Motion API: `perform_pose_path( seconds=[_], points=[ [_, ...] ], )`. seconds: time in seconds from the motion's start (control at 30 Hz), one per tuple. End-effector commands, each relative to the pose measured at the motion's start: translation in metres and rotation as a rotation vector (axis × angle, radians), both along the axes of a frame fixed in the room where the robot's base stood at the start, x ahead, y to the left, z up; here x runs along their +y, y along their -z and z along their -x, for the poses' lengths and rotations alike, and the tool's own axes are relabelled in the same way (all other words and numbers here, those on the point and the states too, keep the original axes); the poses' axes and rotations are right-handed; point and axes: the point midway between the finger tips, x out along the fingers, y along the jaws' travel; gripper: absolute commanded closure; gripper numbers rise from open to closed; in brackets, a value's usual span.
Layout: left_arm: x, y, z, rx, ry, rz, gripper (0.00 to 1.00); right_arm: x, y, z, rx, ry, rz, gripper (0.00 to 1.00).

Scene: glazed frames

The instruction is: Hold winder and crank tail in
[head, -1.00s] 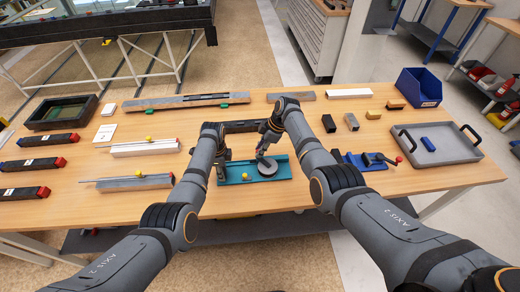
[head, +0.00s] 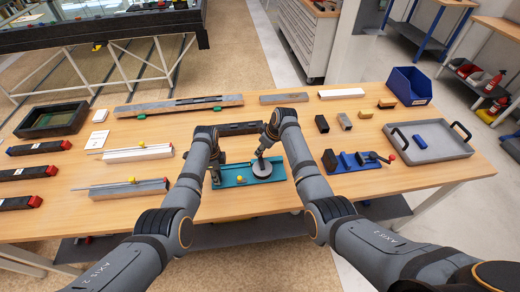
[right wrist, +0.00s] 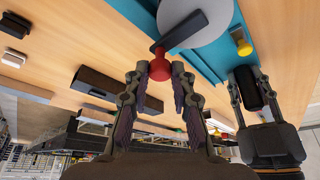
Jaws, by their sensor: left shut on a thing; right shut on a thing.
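The winder is a teal base (head: 228,185) with a grey disc (head: 262,169) on its right part and a small yellow knob (head: 240,180) left of the disc. In the right wrist view a dark crank arm (right wrist: 180,30) lies over the disc (right wrist: 208,17) and ends in a red knob (right wrist: 158,70). My right gripper (head: 259,154) is shut on this red knob, at the disc's far edge. My left gripper (head: 216,178) is shut on a black upright piece (right wrist: 250,90) at the base's left end. The tail cannot be made out.
A dark bar (head: 240,128) lies just behind the winder. A blue clamp-like fixture (head: 350,161) and a grey tray (head: 430,148) stand to the right. Pale rails (head: 130,188) lie to the left. The table is clear in front of the winder.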

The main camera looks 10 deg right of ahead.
Motion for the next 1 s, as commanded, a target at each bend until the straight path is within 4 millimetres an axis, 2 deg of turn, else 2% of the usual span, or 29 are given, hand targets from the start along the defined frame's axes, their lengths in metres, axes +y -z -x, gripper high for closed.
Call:
perform_pose_path(
  seconds=[0.53,0.57,0.7,1.0],
  points=[
    [0.0005,0.0001,0.0002,0.002,0.000,-0.001,1.00,-0.0031,0.0014,0.0003,0.000,0.031,0.004,1.00],
    [0.0006,0.0001,0.0003,0.002,0.000,-0.001,1.00,-0.0031,0.0015,0.0004,0.000,0.030,0.004,0.75],
    [0.0006,0.0002,0.0002,0.002,0.000,-0.001,1.00,-0.0028,0.0012,0.0003,0.000,0.030,0.003,0.56],
    [0.0005,0.0003,0.0001,0.001,0.000,-0.001,1.00,-0.0021,-0.0002,0.0002,0.000,0.029,0.001,0.54]
  ],
)
